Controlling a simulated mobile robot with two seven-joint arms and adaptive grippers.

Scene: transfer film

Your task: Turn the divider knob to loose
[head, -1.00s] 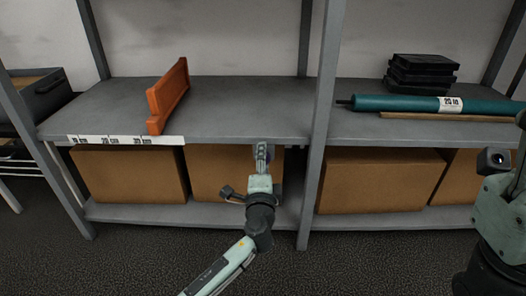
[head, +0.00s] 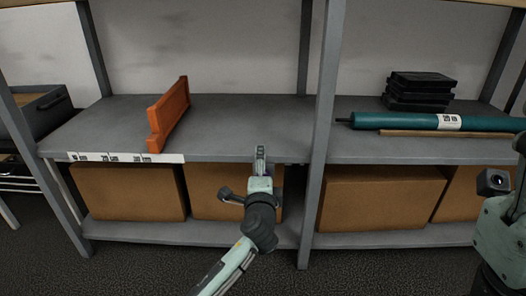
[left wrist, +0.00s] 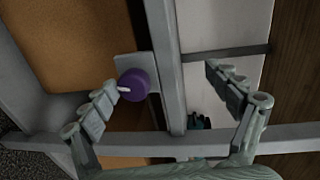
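An orange divider (head: 168,116) stands on the left bay's grey shelf. A round purple knob (left wrist: 133,85) with a white pointer sits on a pale plate beside the shelf's metal edge in the left wrist view. The pointer lies towards the left finger. My left gripper (left wrist: 162,80) is open with nothing in it; its left finger is close to the knob, and I cannot tell if they touch. In the head view my left gripper (head: 260,152) is at the shelf's front edge and hides the knob. Only a sliver of my right gripper (head: 520,143) shows at the right edge.
A label strip (head: 125,157) runs along the shelf front. Cardboard boxes (head: 128,192) fill the lower shelf. A grey upright (head: 322,130) stands right of my left gripper. A teal roll (head: 400,121) and black boxes (head: 420,90) lie in the right bay.

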